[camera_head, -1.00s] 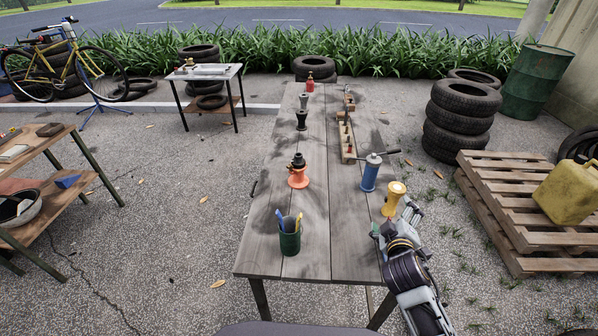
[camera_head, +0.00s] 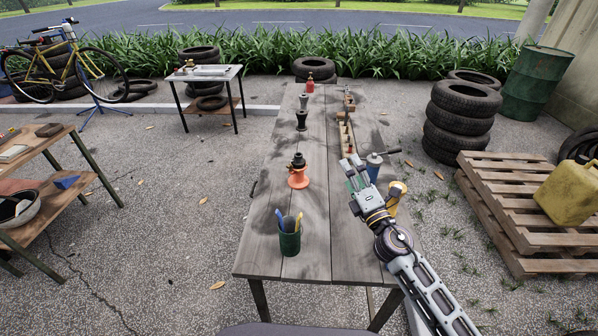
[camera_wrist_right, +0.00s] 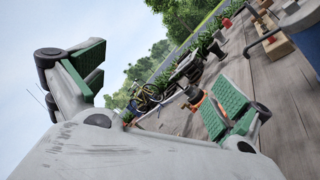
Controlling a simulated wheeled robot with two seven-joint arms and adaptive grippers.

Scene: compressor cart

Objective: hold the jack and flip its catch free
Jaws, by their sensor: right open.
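An orange jack-like thing (camera_head: 298,180) with a flared base and dark top stands upright on the table's middle. It shows partly between my fingers in the right wrist view (camera_wrist_right: 192,94), some way off. A blue cylinder (camera_head: 373,175) with a side bar stands to the right, partly behind my right gripper. I cannot tell for sure which of these is the jack, and no catch can be made out. My right gripper (camera_head: 354,173) is open and empty above the table, left of the blue cylinder and right of the orange thing. My left gripper is not in view.
A yellow flared piece (camera_head: 398,190) stands close beside my right wrist. A green cup (camera_head: 290,242) with pens stands near the front. A wooden block (camera_head: 346,140) with pegs, dark pieces (camera_head: 302,120) and a red bottle (camera_head: 310,86) stand farther back.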

